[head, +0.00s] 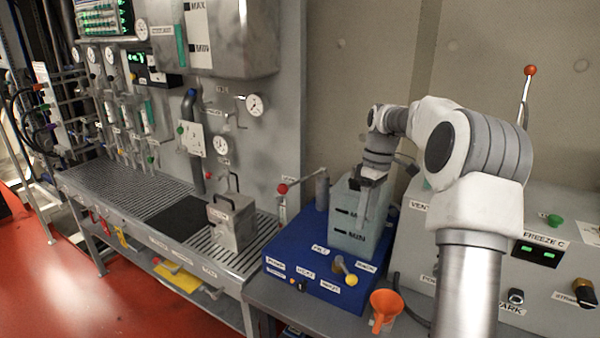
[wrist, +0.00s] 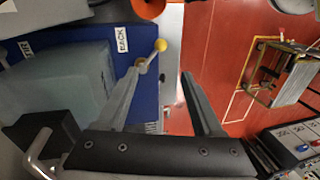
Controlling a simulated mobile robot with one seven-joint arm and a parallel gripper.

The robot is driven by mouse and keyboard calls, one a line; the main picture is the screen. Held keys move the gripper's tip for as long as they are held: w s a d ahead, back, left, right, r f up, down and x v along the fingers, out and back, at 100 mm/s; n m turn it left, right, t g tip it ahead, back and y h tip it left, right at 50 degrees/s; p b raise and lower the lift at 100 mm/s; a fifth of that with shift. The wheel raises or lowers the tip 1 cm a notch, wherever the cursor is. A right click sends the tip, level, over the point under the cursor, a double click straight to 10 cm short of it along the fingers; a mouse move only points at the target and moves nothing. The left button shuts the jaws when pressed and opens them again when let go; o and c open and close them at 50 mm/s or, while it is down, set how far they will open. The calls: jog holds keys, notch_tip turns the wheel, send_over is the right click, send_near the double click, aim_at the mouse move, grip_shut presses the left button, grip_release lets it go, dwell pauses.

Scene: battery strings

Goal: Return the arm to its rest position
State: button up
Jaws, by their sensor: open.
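My arm reaches up from the lower right in the head view, bends over the grey bench unit and hangs down at the grey-green tank (head: 350,238) marked MIN. My gripper (head: 366,208) points downward in front of or beside that tank; the exact gap is hard to tell. In the wrist view my gripper (wrist: 162,77) is open, its two fingers apart with nothing between them. The yellow-tipped lever (wrist: 160,46) of the blue base (wrist: 145,95) shows near the left fingertip; I cannot tell whether they touch.
The blue base (head: 280,258) with the tank stands on the bench. An orange funnel (head: 384,305) is in front. A red-knobbed lever (head: 284,188) and a metal box with a handle (head: 232,222) stand to the left. A labelled grey panel (head: 410,245) stands right.

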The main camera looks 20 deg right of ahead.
jog(key=s+a+r+m+t+h, duration=0.2)
jog(key=s+a+r+m+t, duration=0.1)
jog(key=s+a+r, duration=0.85)
jog(key=s+a+f+m+t, duration=0.1)
jog(key=s+a+m+t, duration=0.1)
jog(key=s, duration=0.6)
jog(key=s+a+f+m+t, duration=0.2)
jog(key=s+a+m, duration=0.1)
jog(key=s, duration=0.5)
jog(key=shift+s+a+f, duration=0.15)
jog(key=shift+a, duration=0.65)
